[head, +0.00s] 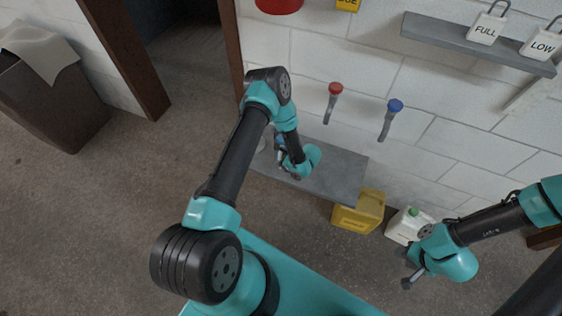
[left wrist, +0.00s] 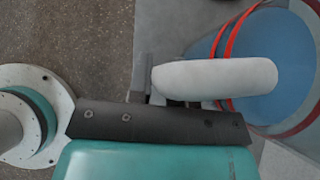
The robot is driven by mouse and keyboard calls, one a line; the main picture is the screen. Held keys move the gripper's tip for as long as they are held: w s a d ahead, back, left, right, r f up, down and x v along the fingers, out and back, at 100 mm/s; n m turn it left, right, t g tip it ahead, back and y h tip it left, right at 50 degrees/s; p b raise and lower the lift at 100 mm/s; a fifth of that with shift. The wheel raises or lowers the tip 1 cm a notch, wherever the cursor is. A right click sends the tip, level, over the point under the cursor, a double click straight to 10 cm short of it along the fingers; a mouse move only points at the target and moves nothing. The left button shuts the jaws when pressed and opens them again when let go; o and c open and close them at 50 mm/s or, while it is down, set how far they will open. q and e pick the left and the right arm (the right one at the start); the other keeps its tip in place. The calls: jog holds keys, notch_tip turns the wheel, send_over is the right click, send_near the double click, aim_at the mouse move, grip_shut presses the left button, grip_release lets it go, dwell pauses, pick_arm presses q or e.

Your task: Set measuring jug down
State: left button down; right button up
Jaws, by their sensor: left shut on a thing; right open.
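The measuring jug (left wrist: 265,60) shows in the left wrist view at the right, with a blue inside, red bands and a thick white handle (left wrist: 215,78). My left gripper (head: 283,165) is at the left part of the grey shelf in the head view, shut on the jug's handle. In the head view the jug is mostly hidden behind my left arm. I cannot tell whether its base touches the shelf. The grey shelf (head: 335,172) juts from the wall. My right gripper (head: 408,278) is open and empty at the lower right, apart from the jug.
A red-handled tap (head: 334,100) and a blue-handled tap (head: 390,118) stick out of the wall above the shelf. A yellow container (head: 358,212) and a white jerrycan with a green cap (head: 408,227) stand below it. An upper shelf (head: 455,37) holds FULL and LOW tags. The shelf's right part is bare.

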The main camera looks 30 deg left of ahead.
pick_arm(q)
jog(key=c, duration=1.1)
grip_release()
jog(key=shift+o, duration=0.2)
jog(key=shift+r, duration=0.1)
jog(key=v, duration=1.2)
